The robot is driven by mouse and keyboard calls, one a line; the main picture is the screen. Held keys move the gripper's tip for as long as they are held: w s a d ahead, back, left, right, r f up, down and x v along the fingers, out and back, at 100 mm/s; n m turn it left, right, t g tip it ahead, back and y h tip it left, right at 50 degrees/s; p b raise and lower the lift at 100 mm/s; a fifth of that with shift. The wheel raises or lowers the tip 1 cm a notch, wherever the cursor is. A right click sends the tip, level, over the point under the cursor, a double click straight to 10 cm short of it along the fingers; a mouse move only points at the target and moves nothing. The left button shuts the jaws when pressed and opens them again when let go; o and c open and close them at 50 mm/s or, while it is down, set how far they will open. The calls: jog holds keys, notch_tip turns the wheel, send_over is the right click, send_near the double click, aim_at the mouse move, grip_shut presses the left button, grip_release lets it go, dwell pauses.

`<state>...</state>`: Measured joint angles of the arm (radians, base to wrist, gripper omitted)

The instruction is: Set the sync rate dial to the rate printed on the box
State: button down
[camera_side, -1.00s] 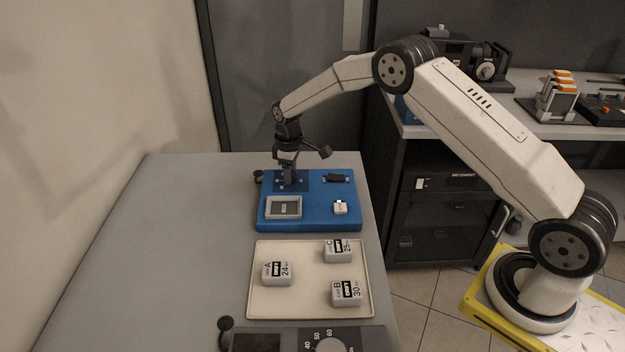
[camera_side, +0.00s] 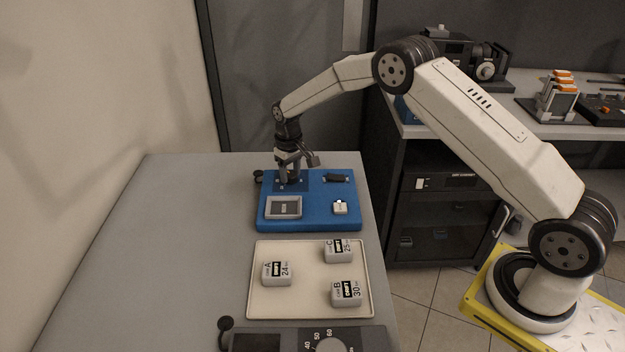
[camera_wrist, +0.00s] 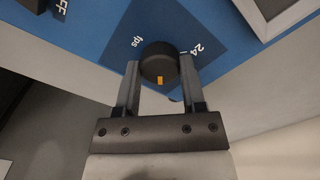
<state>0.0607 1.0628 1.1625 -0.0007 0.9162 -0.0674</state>
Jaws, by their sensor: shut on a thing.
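The sync rate dial (camera_wrist: 158,62) is a dark round knob with an orange mark on the blue unit (camera_side: 309,224). My gripper (camera_wrist: 158,75) is shut on it, one finger on each side; it also shows in the side view (camera_side: 290,180), pointing down at the unit's back left. In the wrist view the orange mark faces my gripper's body, and a "24" label with a tick is at the knob's upper right, "fps" at its left. Three boxes lie in the tray: A (camera_side: 277,274) reads 24, B (camera_side: 346,294) 30, C (camera_side: 337,251) 25.
The cream tray (camera_side: 308,309) is in front of the blue unit. A grey device (camera_side: 257,342) with a dial numbered 40, 50, 60 is at the front edge of view. A framed recess (camera_side: 284,207) and small white piece (camera_side: 340,208) are on the blue unit. The table's left side is clear.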

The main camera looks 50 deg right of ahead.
aim_at(291, 174)
jog(key=shift+c, duration=0.9)
grip_release()
jog(key=shift+r, duration=3.9)
jog(key=shift+s, duration=0.1)
